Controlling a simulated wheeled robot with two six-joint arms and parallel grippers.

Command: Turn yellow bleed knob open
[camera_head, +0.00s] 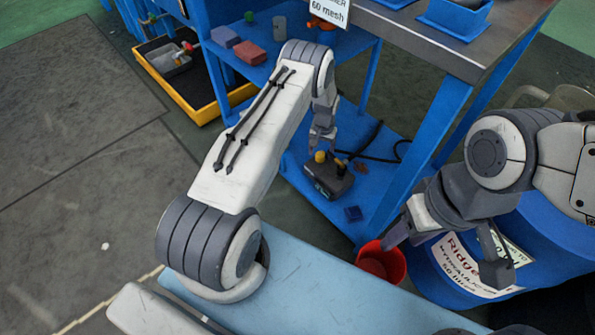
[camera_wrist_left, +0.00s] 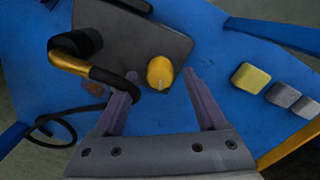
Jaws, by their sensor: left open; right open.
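The yellow knob (camera_head: 320,156) sits on top of a dark grey box-shaped unit (camera_head: 328,184) on the lower blue shelf. In the left wrist view the knob (camera_wrist_left: 160,72) shows between the fingertips of my left gripper (camera_wrist_left: 161,76), near the unit's edge. My left gripper (camera_head: 322,138) is open and empty, just above the unit. I cannot tell its exact height over the knob. A bent black-and-yellow handle (camera_wrist_left: 75,62) rises beside the left finger. My right gripper (camera_head: 447,252) is open and empty at the right, in front of the blue drum.
A black hose (camera_head: 381,157) lies behind the unit. The blue bench leg (camera_head: 431,150) stands right of it. A red bucket (camera_head: 380,265) and blue drum (camera_head: 545,245) are at the lower right. In the wrist view, a yellow block (camera_wrist_left: 250,77) and grey blocks lie to the right.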

